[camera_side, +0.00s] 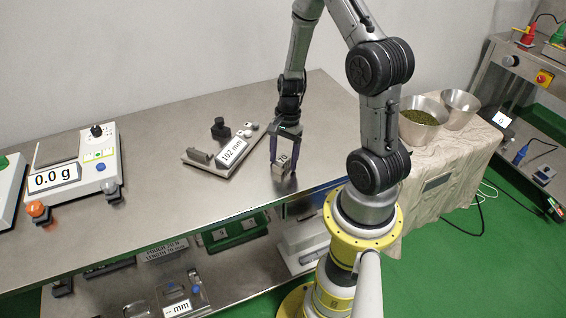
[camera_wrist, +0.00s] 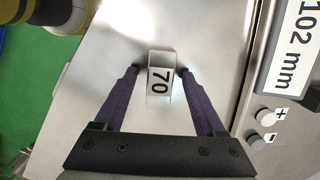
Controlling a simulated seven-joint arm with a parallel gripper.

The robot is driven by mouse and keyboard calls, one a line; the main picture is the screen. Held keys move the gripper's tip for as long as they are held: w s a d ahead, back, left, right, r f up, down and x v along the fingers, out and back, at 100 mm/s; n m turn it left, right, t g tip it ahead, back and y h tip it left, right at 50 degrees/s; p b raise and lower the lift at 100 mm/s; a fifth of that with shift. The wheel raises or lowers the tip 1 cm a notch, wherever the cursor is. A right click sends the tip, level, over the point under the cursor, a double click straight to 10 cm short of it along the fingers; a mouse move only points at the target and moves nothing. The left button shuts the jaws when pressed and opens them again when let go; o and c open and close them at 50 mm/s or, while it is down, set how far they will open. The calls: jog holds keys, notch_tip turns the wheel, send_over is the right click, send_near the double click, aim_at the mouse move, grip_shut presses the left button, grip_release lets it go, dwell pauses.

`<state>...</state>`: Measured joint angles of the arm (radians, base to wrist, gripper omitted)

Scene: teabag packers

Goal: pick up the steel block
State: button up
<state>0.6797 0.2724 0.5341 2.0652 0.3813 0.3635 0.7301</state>
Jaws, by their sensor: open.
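The steel block (camera_wrist: 160,92) bears a white label reading 70. In the wrist view it lies between the two dark fingers of my gripper (camera_wrist: 159,71), with the fingertips close to its sides; whether they touch it is hard to tell. In the side view the block (camera_side: 284,160) is on the steel bench near its front edge, under my gripper (camera_side: 284,168), partly covered by the fingers. My gripper points down and is open around the block.
A measuring device reading 102 mm (camera_side: 232,151) stands just left of my gripper on the bench (camera_side: 150,160). A scale reading 0.0 g (camera_side: 75,155) stands farther left. The bench between them is clear. A cloth-covered table (camera_side: 440,170) with bowls is at the right.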

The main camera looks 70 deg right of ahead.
grip_shut()
jog(key=shift+r, duration=0.1)
dwell(1.2)
